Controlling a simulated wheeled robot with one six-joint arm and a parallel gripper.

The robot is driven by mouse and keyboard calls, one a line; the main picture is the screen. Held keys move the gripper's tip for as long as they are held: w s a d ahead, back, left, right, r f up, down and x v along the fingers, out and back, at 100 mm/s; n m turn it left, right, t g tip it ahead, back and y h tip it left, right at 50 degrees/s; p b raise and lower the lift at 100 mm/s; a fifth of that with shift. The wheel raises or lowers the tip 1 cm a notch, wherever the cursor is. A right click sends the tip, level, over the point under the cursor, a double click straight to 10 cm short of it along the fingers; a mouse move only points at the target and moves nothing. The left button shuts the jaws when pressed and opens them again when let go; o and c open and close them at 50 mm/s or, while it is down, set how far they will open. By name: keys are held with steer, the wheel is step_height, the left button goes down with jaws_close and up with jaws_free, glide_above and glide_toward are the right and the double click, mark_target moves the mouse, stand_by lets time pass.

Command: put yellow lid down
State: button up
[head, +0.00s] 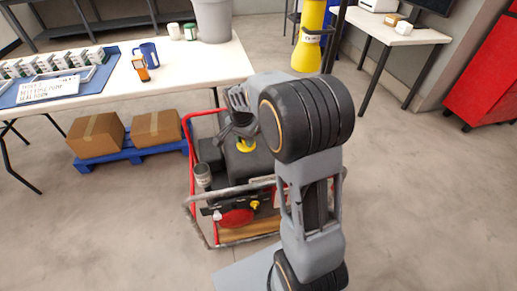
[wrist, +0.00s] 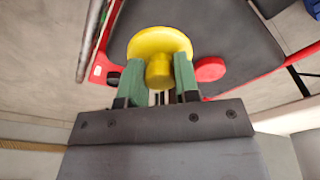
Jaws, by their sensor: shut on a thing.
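The yellow lid (wrist: 160,45) is a round disc with a short knob. In the wrist view my gripper (wrist: 160,78) is shut on the knob, with one green fingertip on each side. In the head view my gripper (head: 240,135) is over the black top of the red-framed pump (head: 208,155), and the lid (head: 246,146) shows just below the fingers. I cannot tell whether the lid touches the black top. A red round cap (wrist: 210,69) is just right of the lid in the wrist view. A grey can (head: 203,176) stands at the pump's left side.
A white table (head: 190,75) with a blue mug (head: 149,53), an orange item (head: 141,68) and a blue mat stands at the back left. Two cardboard boxes (head: 97,135) sit on a blue pallet left of the pump.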

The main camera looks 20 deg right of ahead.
steer(key=b, duration=0.1)
glide_above(259, 153)
steer(key=f, duration=0.6)
steer(key=shift+s+a+f, duration=0.15)
steer(key=shift+s+a, duration=0.05)
steer(key=shift+a, duration=0.15)
steer(key=shift+w+d+f+b, duration=0.15)
steer(key=shift+f+b, duration=0.15)
steer(key=shift+f, duration=0.65)
steer(key=shift+d+f+b, duration=0.1)
steer(key=shift+f+b, duration=0.15)
steer(key=shift+f, duration=0.65)
steer(key=shift+f, duration=0.1)
steer(key=shift+f, duration=0.15)
steer(key=o, duration=0.9)
